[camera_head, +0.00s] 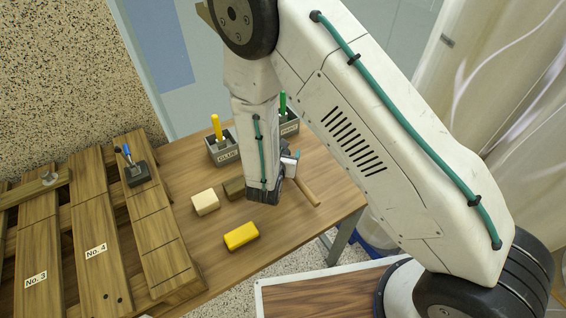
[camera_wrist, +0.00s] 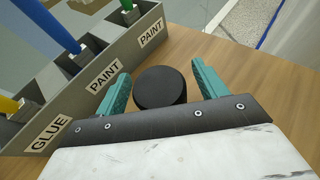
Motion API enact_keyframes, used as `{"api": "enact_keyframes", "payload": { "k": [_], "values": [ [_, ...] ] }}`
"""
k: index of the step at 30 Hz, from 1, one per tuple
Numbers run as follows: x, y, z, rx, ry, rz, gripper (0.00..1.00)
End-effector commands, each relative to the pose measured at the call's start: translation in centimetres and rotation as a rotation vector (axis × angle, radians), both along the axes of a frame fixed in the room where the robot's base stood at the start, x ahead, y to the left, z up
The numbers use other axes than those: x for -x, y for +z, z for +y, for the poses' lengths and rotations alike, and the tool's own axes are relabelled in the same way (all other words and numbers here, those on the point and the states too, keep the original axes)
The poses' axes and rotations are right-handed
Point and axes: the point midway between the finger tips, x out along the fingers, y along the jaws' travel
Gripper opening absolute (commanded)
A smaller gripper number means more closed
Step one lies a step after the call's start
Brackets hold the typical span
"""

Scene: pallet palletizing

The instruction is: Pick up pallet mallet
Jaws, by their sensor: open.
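The pallet mallet shows in the head view as a wooden handle (camera_head: 307,191) on the table, slanting down to the right; its head end is hidden by my arm and gripper. In the wrist view, a round black piece (camera_wrist: 160,88), which looks like the mallet head, sits between my two teal fingers. My gripper (camera_wrist: 160,69) is open, one finger on each side of the black piece, with visible gaps. The handle cannot be made out in the wrist view. In the head view, one teal fingertip shows beside the wrist.
Grey boxes labelled GLUE (camera_head: 226,156) and PAINT (camera_head: 290,128) stand close behind my gripper. Yellow (camera_head: 241,236), beige (camera_head: 205,202) and brown (camera_head: 233,188) blocks lie left of it. A wooden pallet (camera_head: 98,250) fills the left side. The table's right front is clear.

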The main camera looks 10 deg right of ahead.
Motion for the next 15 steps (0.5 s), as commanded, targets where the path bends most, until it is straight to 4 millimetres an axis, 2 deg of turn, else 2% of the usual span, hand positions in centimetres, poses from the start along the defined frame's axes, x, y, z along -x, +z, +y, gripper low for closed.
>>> {"api": "enact_keyframes", "payload": {
  "k": [7,13,14,15],
  "values": [
    [-0.16,-0.05,-0.04,0.0,0.0,0.0,0.71],
    [-0.15,-0.04,-0.04,0.0,0.0,0.0,0.15],
    [-0.15,-0.04,-0.04,0.0,0.0,0.0,0.11],
    [-0.17,-0.01,-0.03,0.0,0.0,-0.001,0.11]
  ]
}}
